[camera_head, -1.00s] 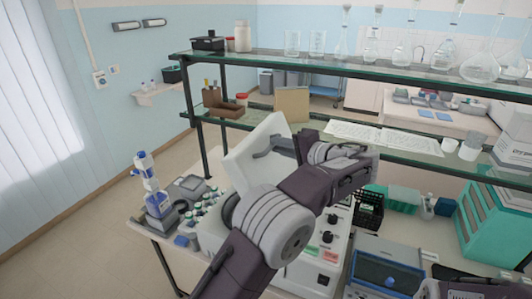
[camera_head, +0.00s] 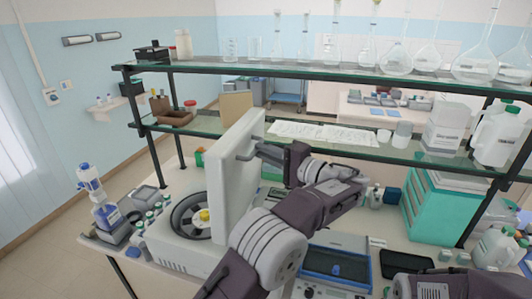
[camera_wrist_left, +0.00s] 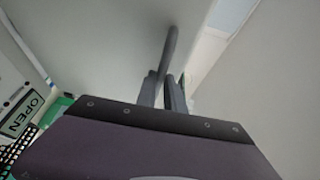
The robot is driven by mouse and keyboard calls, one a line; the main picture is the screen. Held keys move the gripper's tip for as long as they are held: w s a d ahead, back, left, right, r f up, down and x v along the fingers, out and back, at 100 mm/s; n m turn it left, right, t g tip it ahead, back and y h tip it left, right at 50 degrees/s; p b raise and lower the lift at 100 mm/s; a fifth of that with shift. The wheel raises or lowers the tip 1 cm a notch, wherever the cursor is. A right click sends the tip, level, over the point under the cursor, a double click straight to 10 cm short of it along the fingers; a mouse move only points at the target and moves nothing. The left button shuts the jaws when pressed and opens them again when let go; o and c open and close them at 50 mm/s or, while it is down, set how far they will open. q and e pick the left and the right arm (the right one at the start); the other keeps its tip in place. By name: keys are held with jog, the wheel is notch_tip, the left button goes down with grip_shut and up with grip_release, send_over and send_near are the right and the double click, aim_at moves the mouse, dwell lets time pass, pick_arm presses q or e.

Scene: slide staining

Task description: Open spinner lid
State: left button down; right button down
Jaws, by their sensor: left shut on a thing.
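The spinner (camera_head: 175,250) is a white box on the bench, its round dark rotor bowl (camera_head: 186,222) with a yellow hub exposed. Its white lid (camera_head: 228,190) stands raised, nearly upright. My left gripper (camera_head: 258,152) is at the lid's right face, shut on the grey lid handle (camera_head: 245,156). In the left wrist view the two fingers (camera_wrist_left: 163,90) close around the handle bar (camera_wrist_left: 171,48), with the pale lid (camera_wrist_left: 100,45) behind. My left forearm hides the spinner's front right side. Part of my right arm shows at the bottom right; its fingertips are out of sight.
A two-tier glass shelf (camera_head: 330,72) with glassware stands behind the lid. Left of the spinner are small bottles (camera_head: 150,217) and a blue-and-white dispenser (camera_head: 100,200). To the right are a blue tray device (camera_head: 335,262) and a teal cabinet (camera_head: 440,210).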

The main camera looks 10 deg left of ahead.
pick_arm(q)
jog(key=shift+a+f, duration=0.1)
jog(key=shift+f, duration=0.4)
jog(key=c, duration=1.6)
grip_release()
jog(key=shift+o, duration=0.7)
jog(key=shift+a, duration=0.5)
jog(key=b+v, duration=0.1)
jog(key=v, duration=0.8)
pick_arm(e)
jog(key=shift+a+f, duration=0.25)
jog(key=shift+f, duration=0.4)
pick_arm(q)
jog(key=shift+r, duration=0.1)
